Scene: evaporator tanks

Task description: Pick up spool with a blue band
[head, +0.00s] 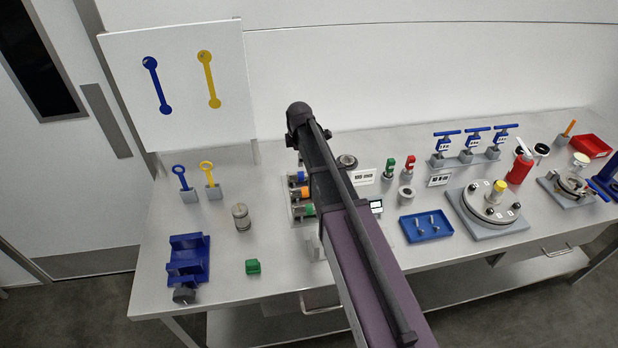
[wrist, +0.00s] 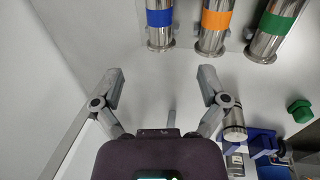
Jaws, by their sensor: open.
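The spool with a blue band (wrist: 160,24) is a shiny metal cylinder with a flange, at the top of the wrist view and cut off by its edge. In the head view its blue band (head: 297,179) shows beside my arm, which partly hides it. An orange-banded spool (wrist: 214,22) and a green-banded spool (wrist: 272,28) lie to its right in the wrist view. My gripper (wrist: 162,72) is open and empty, its fingers spread wide. The blue-banded spool is apart from it, ahead between the finger lines. My gripper is hidden in the head view.
A metal cylinder (head: 241,217), a green block (head: 252,267) and a blue vise-like fixture (head: 188,259) stand on the left of the bench. Blue and yellow keys (head: 207,178) stand behind. A blue tray (head: 426,227) lies right of my arm. The front-left bench is partly clear.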

